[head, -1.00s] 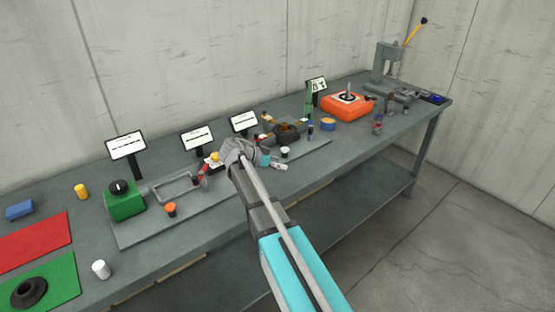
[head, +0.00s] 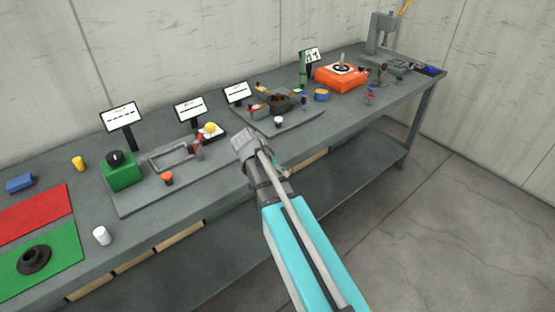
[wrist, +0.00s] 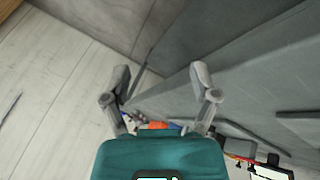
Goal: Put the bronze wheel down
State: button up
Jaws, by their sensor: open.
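A brown, bronze-like round part (head: 281,100) sits in a dark holder on the grey plate at mid-table. It is small, and I cannot tell for sure that it is the bronze wheel. A dark wheel-like disc with a raised hub (head: 34,260) lies flat on the green mat (head: 66,247) at the front left. My gripper shows in the wrist view (wrist: 160,82) with its two fingers spread wide and nothing between them. In the head view my wrist is above the table's front edge, apart from both round parts, and the fingertips are not clear.
A green box with a black knob (head: 120,172), an orange-topped part (head: 167,178) and a yellow ball (head: 210,128) stand left of my arm. A white cylinder (head: 102,236) is near the front edge. An orange box (head: 342,76) and a press (head: 381,34) stand farther right.

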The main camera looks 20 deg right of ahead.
jog(key=s+a+f+n+y, duration=0.2)
jog(key=s+a+n+y, duration=0.4)
jog(key=s, duration=0.5)
jog(key=shift+s+a+f+n, duration=0.15)
jog(key=shift+a+f+n, duration=0.2)
jog(key=shift+n, duration=0.55)
